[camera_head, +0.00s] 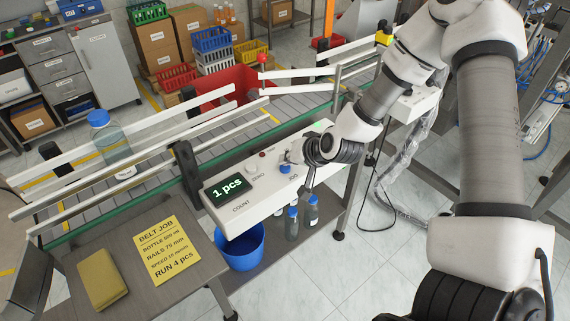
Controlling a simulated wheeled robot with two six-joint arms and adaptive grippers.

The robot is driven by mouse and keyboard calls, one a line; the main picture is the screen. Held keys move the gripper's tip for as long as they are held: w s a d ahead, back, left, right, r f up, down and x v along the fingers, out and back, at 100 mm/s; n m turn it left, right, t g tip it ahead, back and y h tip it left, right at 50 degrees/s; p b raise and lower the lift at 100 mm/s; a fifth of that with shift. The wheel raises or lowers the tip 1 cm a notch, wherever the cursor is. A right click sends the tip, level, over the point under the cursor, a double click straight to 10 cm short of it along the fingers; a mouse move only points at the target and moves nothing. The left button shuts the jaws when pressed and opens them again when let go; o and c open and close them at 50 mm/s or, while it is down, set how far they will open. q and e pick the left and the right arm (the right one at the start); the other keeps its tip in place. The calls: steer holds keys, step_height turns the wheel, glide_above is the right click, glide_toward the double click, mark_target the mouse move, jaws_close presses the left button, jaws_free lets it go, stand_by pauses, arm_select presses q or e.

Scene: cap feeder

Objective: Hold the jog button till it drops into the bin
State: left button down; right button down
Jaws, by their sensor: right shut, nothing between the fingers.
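The control box (262,205) has a display (227,190) reading "1 pcs". A blue button (286,169) stands just above its JOG label. My right gripper (307,186) is shut and empty, pointing down at the box just right of the blue button; I cannot tell whether it touches the button. A clear bottle (115,146) with a blue cap stands upright at the left part of the belt (205,137), between white rails. A red bin (236,84) stands behind the belt, partly hidden by the rails. My left gripper is out of view.
Two blue-capped bottles (292,222) stand below the box's front edge, near a blue bucket (242,248). A yellow BELT JOB card (167,252) and a yellow block (102,286) lie on the grey table (200,284). A red-topped post (262,59) rises behind the belt.

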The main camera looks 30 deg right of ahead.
mark_target(287, 167)
steer(key=shift+r, duration=0.45)
step_height(287, 167, up, 5)
steer(key=p, duration=0.5)
steer(key=shift+r, duration=0.1)
